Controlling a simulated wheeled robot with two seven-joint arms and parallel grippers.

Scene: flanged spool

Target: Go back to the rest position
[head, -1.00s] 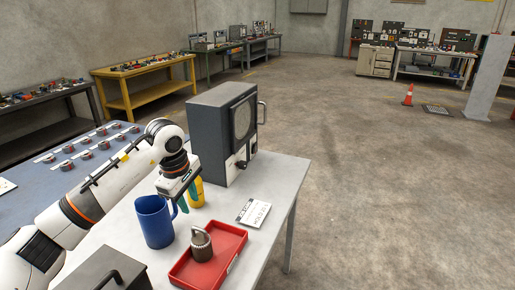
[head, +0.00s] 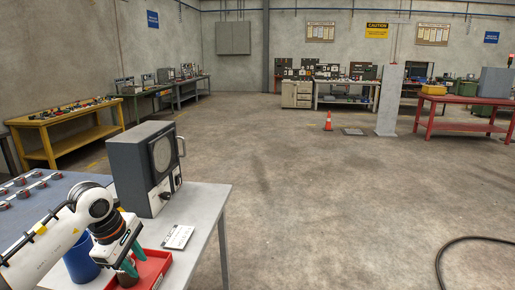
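My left arm comes in from the lower left. Its gripper (head: 132,260) has two green fingers, which look apart, and hangs over the red tray (head: 155,267) on the grey table. A dark brownish-grey round part, perhaps the flanged spool (head: 127,279), stands in the tray just under the fingertips. The gripper hides most of it, and I cannot tell whether they touch. My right gripper is out of view.
A grey boxy instrument (head: 135,168) stands on the table (head: 205,205) behind the gripper. A white card (head: 177,237) lies beside the tray. Small red-and-grey parts sit on a blue surface (head: 60,190) at left. Open floor lies to the right, with a black hose (head: 455,245).

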